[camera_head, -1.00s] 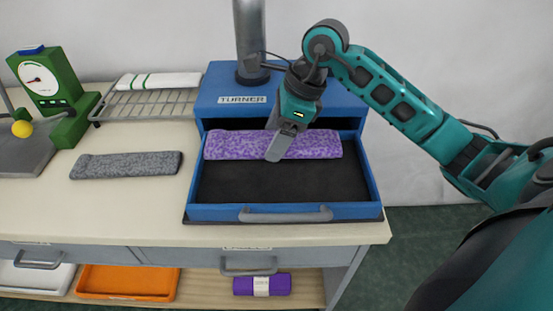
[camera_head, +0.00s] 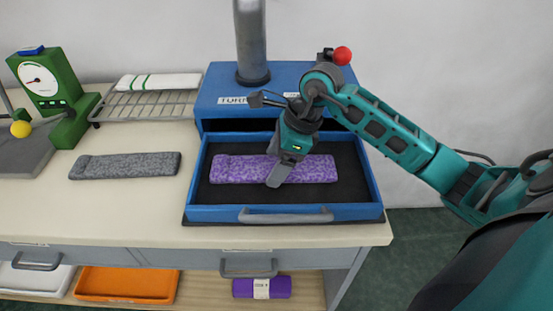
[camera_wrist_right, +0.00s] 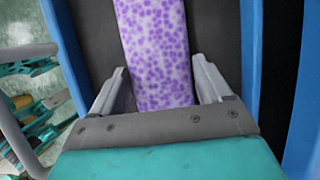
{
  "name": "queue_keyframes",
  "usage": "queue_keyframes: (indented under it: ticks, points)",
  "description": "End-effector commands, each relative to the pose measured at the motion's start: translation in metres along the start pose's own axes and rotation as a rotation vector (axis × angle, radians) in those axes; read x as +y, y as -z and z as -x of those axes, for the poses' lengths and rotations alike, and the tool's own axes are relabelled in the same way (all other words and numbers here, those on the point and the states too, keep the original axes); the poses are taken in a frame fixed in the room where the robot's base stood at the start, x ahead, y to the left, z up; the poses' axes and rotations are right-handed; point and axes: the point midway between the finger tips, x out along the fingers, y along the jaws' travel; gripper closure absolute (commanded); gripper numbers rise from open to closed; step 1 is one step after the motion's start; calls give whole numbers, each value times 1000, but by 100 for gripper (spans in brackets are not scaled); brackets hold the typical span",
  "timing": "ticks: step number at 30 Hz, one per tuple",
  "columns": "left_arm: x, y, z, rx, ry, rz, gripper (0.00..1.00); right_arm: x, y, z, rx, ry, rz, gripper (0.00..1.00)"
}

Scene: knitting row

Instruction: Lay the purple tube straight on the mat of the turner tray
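The purple speckled tube (camera_head: 235,168) lies straight, left to right, on the dark mat (camera_head: 345,185) of the blue turner tray (camera_head: 215,212). It looks flat, roughly parallel to the tray's front wall and clear of the walls. My right gripper (camera_head: 275,180) is over the tube's middle and hides part of it. In the right wrist view, its two fingers (camera_wrist_right: 160,85) stand apart on either side of the tube (camera_wrist_right: 155,45), with dark gaps between them and the tube, so it looks open. My left gripper is not in view.
The blue turner box (camera_head: 215,95) with a grey column (camera_head: 252,45) and a red knob (camera_head: 342,55) stands behind the tray. A grey tube (camera_head: 125,165) lies left on the bench. A wire rack (camera_head: 150,105) and green gauge (camera_head: 50,85) stand further left.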

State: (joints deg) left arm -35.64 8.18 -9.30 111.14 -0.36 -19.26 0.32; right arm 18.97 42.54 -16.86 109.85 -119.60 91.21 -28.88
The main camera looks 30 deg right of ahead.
Motion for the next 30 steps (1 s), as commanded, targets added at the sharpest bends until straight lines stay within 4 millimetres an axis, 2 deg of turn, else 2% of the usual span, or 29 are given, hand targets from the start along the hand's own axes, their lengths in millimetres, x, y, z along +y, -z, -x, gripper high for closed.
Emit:
queue_keyframes:
  ticks: [1, 6, 13, 17, 20, 30]
  points:
    - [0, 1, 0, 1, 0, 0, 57, 0, 0, 0, 0, 0, 0, 17]
    - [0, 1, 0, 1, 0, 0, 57, 0, 0, 0, 0, 0, 0, 1]
    - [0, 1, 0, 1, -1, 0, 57, 0, -1, 1, 0, 0, 0, 1]
    - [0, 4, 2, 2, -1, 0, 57, -1, -2, 8, -1, 2, 0, 1]
    - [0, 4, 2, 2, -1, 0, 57, -1, -1, 24, 1, 5, 2, 1]
    - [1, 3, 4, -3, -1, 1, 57, -1, -1, 96, 1, 5, 2, 1]
